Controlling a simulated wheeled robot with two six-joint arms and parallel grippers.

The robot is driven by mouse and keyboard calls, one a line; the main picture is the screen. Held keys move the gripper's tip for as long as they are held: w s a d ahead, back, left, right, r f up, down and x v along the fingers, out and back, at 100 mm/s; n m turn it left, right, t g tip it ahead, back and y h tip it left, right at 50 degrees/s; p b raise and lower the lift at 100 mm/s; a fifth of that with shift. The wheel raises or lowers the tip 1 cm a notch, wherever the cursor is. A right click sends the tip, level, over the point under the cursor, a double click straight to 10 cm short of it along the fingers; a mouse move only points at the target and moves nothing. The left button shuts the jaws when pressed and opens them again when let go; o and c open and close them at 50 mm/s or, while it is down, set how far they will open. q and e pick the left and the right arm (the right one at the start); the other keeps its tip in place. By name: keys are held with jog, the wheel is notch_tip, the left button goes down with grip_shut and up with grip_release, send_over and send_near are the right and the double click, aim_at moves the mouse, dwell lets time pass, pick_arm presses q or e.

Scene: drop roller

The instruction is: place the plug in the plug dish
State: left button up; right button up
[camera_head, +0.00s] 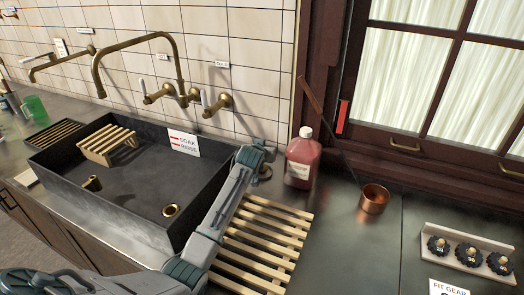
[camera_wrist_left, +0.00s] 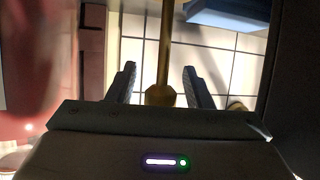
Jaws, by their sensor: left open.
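A short brass cylinder (camera_head: 92,183), possibly the plug, stands in the left part of the dark sink (camera_head: 130,190). A round brass drain fitting (camera_head: 171,210) lies in the sink floor at right. I cannot identify the plug dish for certain; a small pale flat piece (camera_head: 28,178) lies left of the sink. My left gripper (camera_head: 262,168) is by the sink's back right corner, left of the red bottle. In the left wrist view my left gripper (camera_wrist_left: 160,78) is open, and a brass rod with a wider end (camera_wrist_left: 160,94) shows between its fingers; contact is unclear.
A red bottle (camera_head: 302,162) stands close right of my gripper. A slatted wooden rack (camera_head: 260,245) lies under my arm. A copper ladle (camera_head: 374,199) and a knob rack (camera_head: 466,251) are farther right. Brass taps (camera_head: 185,97) project from the wall above the sink.

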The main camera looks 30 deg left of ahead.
pick_arm(q)
jog(key=b+v, duration=0.2)
jog(key=v, duration=1)
jog(key=shift+r, duration=0.1)
